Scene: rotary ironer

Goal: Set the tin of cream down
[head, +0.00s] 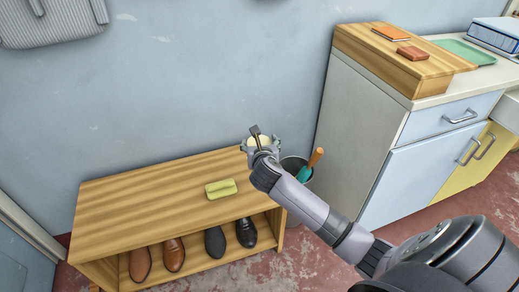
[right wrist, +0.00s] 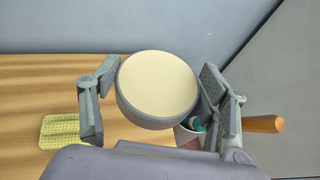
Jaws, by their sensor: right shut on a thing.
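The tin of cream (right wrist: 157,88) is round, with a grey side and a pale cream top. It is between the fingers of my right gripper (right wrist: 152,100) in the right wrist view. In the head view the tin (head: 258,142) shows at the right rear end of the wooden shoe bench (head: 130,205), partly hidden by my right gripper (head: 262,143). The right gripper is shut on the tin. I cannot tell whether the tin touches the bench top. My left gripper is not in view.
A yellow-green sponge (head: 221,188) lies on the bench top. Several shoes (head: 173,254) stand on the shelf below. A bin (head: 296,168) with an orange-handled tool (head: 315,158) stands right of the bench, beside a cabinet (head: 350,125). The bench's left part is clear.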

